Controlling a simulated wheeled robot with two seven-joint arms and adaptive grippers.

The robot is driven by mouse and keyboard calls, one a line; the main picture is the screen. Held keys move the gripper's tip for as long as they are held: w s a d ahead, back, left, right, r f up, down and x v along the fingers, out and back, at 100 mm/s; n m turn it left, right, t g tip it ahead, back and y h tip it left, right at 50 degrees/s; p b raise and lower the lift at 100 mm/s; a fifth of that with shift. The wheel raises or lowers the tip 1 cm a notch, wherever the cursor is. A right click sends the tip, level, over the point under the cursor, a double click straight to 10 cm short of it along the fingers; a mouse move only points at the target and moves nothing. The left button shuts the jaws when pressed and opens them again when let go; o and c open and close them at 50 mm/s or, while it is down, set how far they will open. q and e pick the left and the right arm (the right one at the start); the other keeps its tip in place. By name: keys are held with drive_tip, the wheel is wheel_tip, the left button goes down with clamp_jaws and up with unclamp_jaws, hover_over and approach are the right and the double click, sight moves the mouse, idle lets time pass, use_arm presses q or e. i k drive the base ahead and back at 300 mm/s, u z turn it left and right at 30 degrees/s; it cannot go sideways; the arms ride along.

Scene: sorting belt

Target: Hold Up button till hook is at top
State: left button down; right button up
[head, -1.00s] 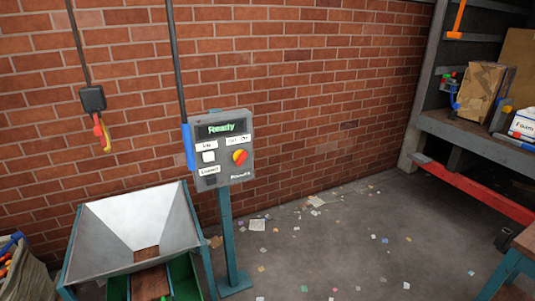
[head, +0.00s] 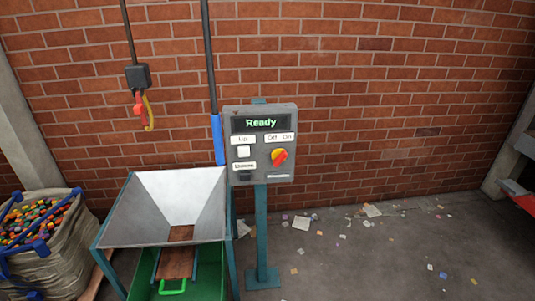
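The control box (head: 261,146) stands on a teal post in front of the brick wall, and its green display reads "Ready". A dark button (head: 246,176) sits below a lower label that is hard to read. A red and yellow rotary switch (head: 279,157) is at the right under an Off/On label. Neither of my grippers is in view.
The metal hopper (head: 127,212) stands left of the post, with a green bin (head: 213,281) beneath it. A bulk bag (head: 57,258) of coloured pieces stands at the far left. Paper scraps litter the open floor at right.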

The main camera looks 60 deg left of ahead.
sight(243, 152)
drive_tip(key=u, duration=0.2)
drive_tip(key=i, duration=0.75)
drive_tip(key=u, duration=0.9)
drive_tip(key=i, duration=0.6)
drive_tip(key=u, duration=0.55)
